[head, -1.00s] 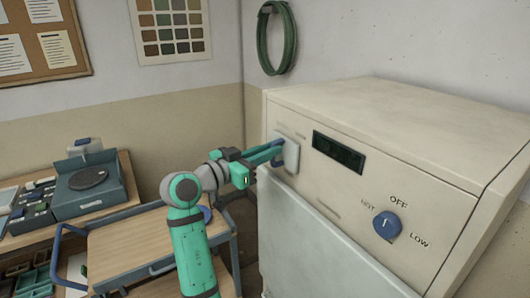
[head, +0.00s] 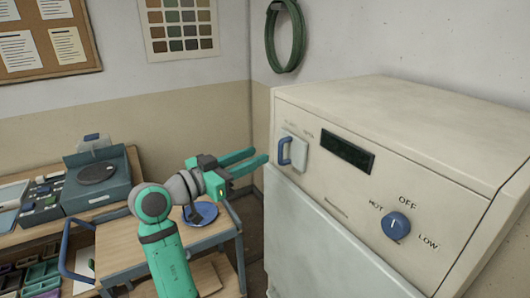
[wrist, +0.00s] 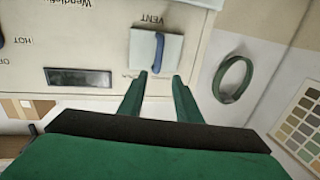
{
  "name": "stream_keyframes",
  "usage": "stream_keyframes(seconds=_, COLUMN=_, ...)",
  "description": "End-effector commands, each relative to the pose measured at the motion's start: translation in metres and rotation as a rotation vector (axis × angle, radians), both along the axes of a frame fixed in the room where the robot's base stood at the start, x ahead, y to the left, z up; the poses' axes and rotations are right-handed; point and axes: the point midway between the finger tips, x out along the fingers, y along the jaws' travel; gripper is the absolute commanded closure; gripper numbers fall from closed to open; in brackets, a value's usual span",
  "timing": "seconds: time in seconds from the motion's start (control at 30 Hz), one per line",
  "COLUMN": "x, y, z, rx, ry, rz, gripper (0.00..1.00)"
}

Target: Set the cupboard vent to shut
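The cupboard vent is a pale square plate (head: 299,160) with a blue upright handle (head: 284,151), at the upper left of the cream cupboard front. In the wrist view the plate (wrist: 170,50) and handle (wrist: 158,50) appear upside down beside the word VENT. Small words lie along one edge of the plate, too faint to read, so I cannot tell its setting. My gripper (head: 258,157) is open and empty, with its fingers apart, just left of the handle and not touching it. In the wrist view my fingertips (wrist: 159,78) point at the plate from a short distance.
The cupboard front (head: 330,190) also has a dark display (head: 347,153) and a blue dial (head: 396,225) marked HOT, OFF and LOW. A cart (head: 135,255) stands below my arm with a blue round item (head: 206,215) on it. A green hoop (head: 284,40) hangs on the wall.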

Motion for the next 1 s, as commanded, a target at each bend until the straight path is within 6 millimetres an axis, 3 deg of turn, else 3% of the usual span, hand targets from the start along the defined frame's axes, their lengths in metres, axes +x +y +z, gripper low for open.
stream_keyframes(seconds=0.23, x=-0.016, y=0.019, z=0.0, rx=-0.001, ry=-0.001, rz=0.0, gripper=0.69)
stream_keyframes(seconds=0.67, x=-0.016, y=0.02, z=-0.004, rx=-0.005, ry=0.005, rz=0.003, gripper=0.69)
stream_keyframes(seconds=0.77, x=-0.012, y=0.02, z=-0.021, rx=-0.026, ry=0.027, rz=0.027, gripper=0.69)
stream_keyframes(seconds=0.87, x=-0.006, y=0.018, z=-0.052, rx=-0.067, ry=0.065, rz=0.075, gripper=0.69)
stream_keyframes(seconds=1.0, x=-0.001, y=0.018, z=-0.109, rx=-0.132, ry=0.131, rz=0.169, gripper=0.69)
